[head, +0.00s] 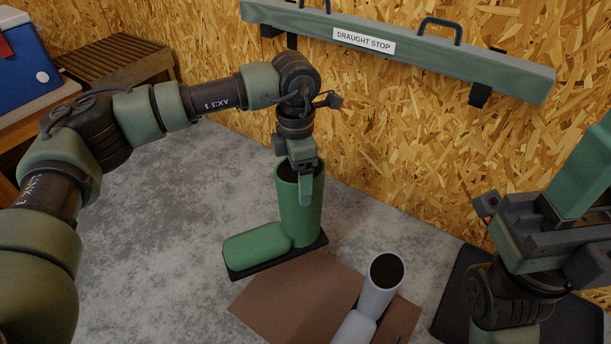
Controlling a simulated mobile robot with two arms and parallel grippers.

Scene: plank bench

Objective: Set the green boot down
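The green boot (298,215) is upright in the middle of the head view, its toe pointing left and its dark sole underneath. My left gripper (305,184) is above it at the shaft's top rim. One green finger lies over the outside of the shaft; the other finger is hidden, apparently inside the opening. The gripper looks shut on the shaft wall. The sole is at or just above the grey floor, by the brown mat's back edge; I cannot tell if it touches. My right gripper (575,190) is at the right edge, partly cut off, its finger gap not clear.
A white boot (380,285) stands on the brown mat (275,305) in front. A dark mat (452,300) lies under my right arm. A green "DRAUGHT STOP" bar (480,68) hangs on the chipboard wall. A slatted bench (120,60) and blue cooler (30,60) are at left. Grey floor (170,250) is clear left of the boot.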

